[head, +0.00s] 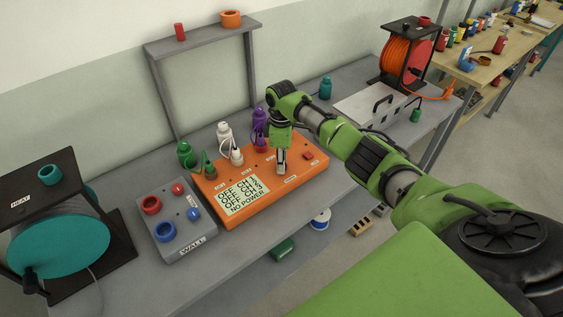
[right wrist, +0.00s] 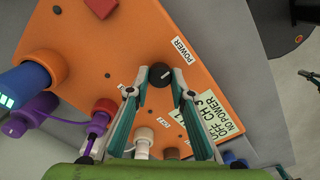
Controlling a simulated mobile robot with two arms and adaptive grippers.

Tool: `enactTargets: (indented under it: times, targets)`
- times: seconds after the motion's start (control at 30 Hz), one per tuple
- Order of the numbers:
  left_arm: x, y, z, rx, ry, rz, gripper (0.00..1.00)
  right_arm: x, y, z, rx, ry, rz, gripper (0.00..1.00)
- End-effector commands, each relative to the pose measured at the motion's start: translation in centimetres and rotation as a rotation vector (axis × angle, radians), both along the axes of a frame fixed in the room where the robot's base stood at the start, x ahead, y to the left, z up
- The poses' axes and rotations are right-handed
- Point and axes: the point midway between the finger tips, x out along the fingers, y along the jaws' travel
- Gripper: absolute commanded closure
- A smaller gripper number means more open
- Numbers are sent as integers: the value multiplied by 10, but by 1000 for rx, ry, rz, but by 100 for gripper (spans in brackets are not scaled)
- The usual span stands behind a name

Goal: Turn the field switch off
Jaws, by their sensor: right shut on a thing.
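The orange box (head: 254,202) sits on the grey bench, with a display (head: 242,196) reading OFF for its channels and NO POWER. My right gripper (head: 281,170) reaches down to the box's top. In the right wrist view, its fingers (right wrist: 161,88) stand on both sides of a black knob (right wrist: 160,74) and are shut on it. A POWER label (right wrist: 181,50) is beside the knob. A red switch (head: 308,155) is at the box's right end; it also shows in the right wrist view (right wrist: 101,6). I cannot read the word "field" anywhere. My left gripper is not in view.
White (head: 236,156), green (head: 209,170) and purple (head: 261,143) plugs with cables stand along the box's back edge. A grey WALL box (head: 176,238) is at its left. A teal reel (head: 60,248) stands far left, an orange cable reel (head: 398,60) at the back right.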

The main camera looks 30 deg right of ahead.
Motion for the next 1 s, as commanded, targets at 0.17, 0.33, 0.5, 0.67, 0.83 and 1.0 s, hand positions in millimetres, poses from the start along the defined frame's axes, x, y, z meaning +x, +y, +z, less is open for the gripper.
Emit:
enactTargets:
  times: [0.17,0.33,0.5,0.67,0.83,1.0]
  targets:
    - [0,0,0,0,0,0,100,0,0,0,-1,-1,2,71]
    - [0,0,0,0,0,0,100,0,0,0,-1,-1,1,62]
    - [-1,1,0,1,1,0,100,0,0,0,-1,-1,0,62]
    - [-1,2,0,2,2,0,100,1,0,10,0,-4,0,62]
    - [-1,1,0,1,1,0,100,2,0,41,-1,-6,1,62]
    - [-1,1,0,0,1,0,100,2,0,78,-1,-6,1,62]
